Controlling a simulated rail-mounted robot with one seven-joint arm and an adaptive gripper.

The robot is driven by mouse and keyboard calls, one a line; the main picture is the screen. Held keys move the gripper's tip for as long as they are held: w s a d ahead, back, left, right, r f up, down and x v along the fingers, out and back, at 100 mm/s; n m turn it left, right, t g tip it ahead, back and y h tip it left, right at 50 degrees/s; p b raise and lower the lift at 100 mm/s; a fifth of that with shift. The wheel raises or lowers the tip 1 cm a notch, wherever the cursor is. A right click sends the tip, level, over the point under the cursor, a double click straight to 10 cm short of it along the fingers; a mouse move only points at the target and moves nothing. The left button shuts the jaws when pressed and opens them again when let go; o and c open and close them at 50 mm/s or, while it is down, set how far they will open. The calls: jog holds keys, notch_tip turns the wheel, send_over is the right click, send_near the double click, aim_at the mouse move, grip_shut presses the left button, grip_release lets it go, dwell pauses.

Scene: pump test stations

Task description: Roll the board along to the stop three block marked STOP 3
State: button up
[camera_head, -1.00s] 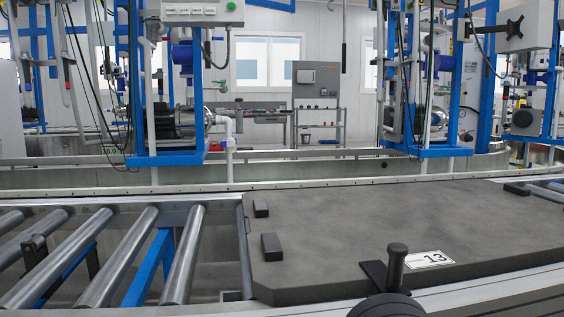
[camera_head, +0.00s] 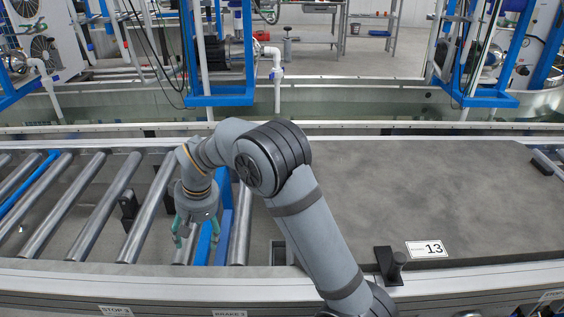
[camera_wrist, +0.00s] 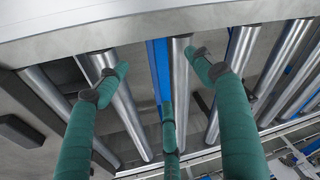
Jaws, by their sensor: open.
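The board is a thick dark grey slab (camera_head: 430,195) with a label reading 13, lying on the conveyor in the right half of the head view. My arm hides its left end there. Its dark surface seems to show at the left edge of the wrist view (camera_wrist: 25,155), with a black block on it. My gripper (camera_head: 185,235) is over the rollers left of the board, green fingers spread and empty. In the wrist view its fingers (camera_wrist: 165,75) point at the rollers and front rail. A small black upright block (camera_head: 130,208) stands between rollers; I cannot tell whether it is the STOP 3 block.
Bare metal rollers (camera_head: 105,205) fill the left side. The front rail (camera_head: 60,280) carries a STOP tag (camera_head: 115,310), its number unclear, and a BRAKE tag (camera_head: 229,313). A black handle (camera_head: 393,264) stands by the board's front edge. Blue-framed stations stand behind.

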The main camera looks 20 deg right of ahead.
jog(key=s+d+r+m+g+h+p, duration=0.1)
jog(key=d+r+m+p, duration=0.15)
jog(key=d, duration=0.85)
jog(key=d+r+m+g+p, duration=0.15)
jog(key=d+p, duration=0.25)
jog(key=d, duration=0.7)
jog(key=s+d+r+m+h+p, duration=0.1)
jog(key=d+r+m+p, duration=0.15)
jog(key=d, duration=0.85)
jog(key=shift+m, duration=0.35)
jog(key=f, duration=1)
jog(key=shift+w+f, duration=0.2)
jog(key=shift+f, duration=0.1)
jog(key=c, duration=0.3)
grip_shut()
